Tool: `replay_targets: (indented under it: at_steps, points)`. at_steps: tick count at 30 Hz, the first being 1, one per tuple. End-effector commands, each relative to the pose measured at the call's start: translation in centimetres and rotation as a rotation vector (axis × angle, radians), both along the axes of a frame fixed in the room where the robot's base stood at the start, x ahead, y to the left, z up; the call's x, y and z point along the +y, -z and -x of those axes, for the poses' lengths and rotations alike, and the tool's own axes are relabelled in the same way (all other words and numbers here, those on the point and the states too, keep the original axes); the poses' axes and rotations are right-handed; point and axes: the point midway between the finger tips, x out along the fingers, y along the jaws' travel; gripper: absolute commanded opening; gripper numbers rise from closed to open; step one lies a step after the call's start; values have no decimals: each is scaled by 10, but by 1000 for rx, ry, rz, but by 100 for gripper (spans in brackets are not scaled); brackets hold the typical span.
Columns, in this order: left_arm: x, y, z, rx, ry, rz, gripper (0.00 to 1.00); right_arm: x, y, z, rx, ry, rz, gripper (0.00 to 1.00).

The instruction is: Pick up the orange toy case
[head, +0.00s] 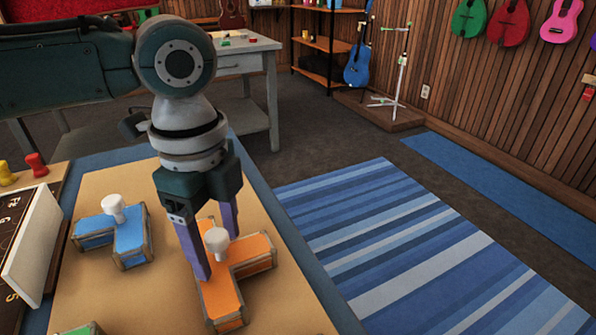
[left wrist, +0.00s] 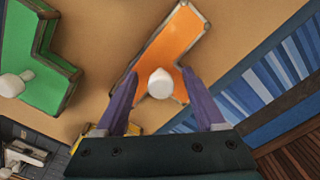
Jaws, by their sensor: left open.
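The orange toy case (head: 224,295) is an angular, L-like block with brown edges and a white knob (head: 217,241) on top. It lies on the tan board in the head view and also shows in the left wrist view (left wrist: 174,44). My left gripper (head: 217,257) points down over the case, its two purple fingers apart. In the left wrist view the white knob (left wrist: 160,84) sits between the open fingers (left wrist: 163,88), with gaps on both sides. I cannot tell how far down the fingertips reach beside the knob. My right gripper is in neither view.
A blue case (head: 128,237) with a white knob lies to the left on the tan board (head: 120,290). A green case (left wrist: 42,67) lies nearby. A tilted white panel (head: 33,245) stands at the left edge. A blue striped rug (head: 390,240) covers the floor at right.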

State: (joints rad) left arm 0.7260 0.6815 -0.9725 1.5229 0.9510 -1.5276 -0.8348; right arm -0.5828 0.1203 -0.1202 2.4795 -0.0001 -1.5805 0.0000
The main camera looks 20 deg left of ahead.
Motion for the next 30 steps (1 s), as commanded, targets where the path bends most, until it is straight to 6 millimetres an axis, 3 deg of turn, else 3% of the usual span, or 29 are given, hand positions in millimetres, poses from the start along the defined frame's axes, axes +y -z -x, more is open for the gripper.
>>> replay_targets:
  at_steps: [6, 25, 30]
  points:
    - [0, 1, 0, 0, 0, 0, 71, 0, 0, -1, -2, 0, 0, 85]
    - [0, 1, 0, 0, 0, 0, 0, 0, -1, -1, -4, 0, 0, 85]
    - [0, 1, 0, 0, 0, 0, 0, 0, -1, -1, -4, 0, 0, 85]
